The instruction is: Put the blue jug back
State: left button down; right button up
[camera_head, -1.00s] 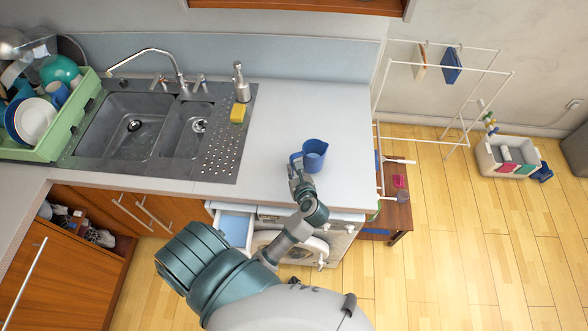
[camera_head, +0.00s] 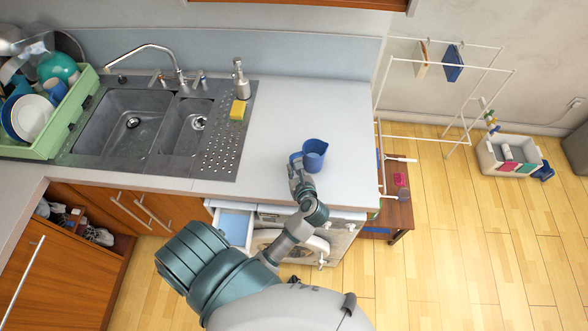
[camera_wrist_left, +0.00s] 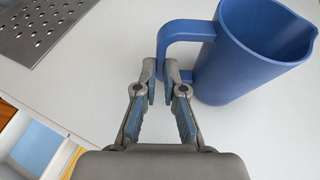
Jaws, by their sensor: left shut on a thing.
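The blue jug (camera_head: 315,152) stands upright on the white worktop, right of the sink. In the left wrist view the jug (camera_wrist_left: 255,50) shows at the upper right, with its handle (camera_wrist_left: 172,38) toward the left. My left gripper (camera_head: 297,166) is at the jug's handle side. In the left wrist view its fingertips (camera_wrist_left: 163,78) are shut on the lower part of the handle. My right gripper is out of view.
A green dish rack (camera_head: 72,118) with plates and cups stands left of the sink (camera_head: 125,125). A yellow sponge (camera_head: 238,109) and a soap dispenser (camera_head: 240,80) stand by the drainboard. The worktop (camera_head: 300,110) behind the jug is clear. An open drawer (camera_head: 235,225) is below.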

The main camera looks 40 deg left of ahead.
pick_arm(q)
jog(key=shift+f, duration=0.15)
jog(key=c, duration=1.2)
grip_release()
jog(key=c, duration=0.4)
jog(key=shift+p+v, duration=0.7)
jog(key=shift+v, duration=2.45)
jog(key=p+v, duration=0.1)
jog(key=v, duration=0.7)
jog(key=shift+s+d, duration=0.25)
jog(key=shift+d, duration=0.1)
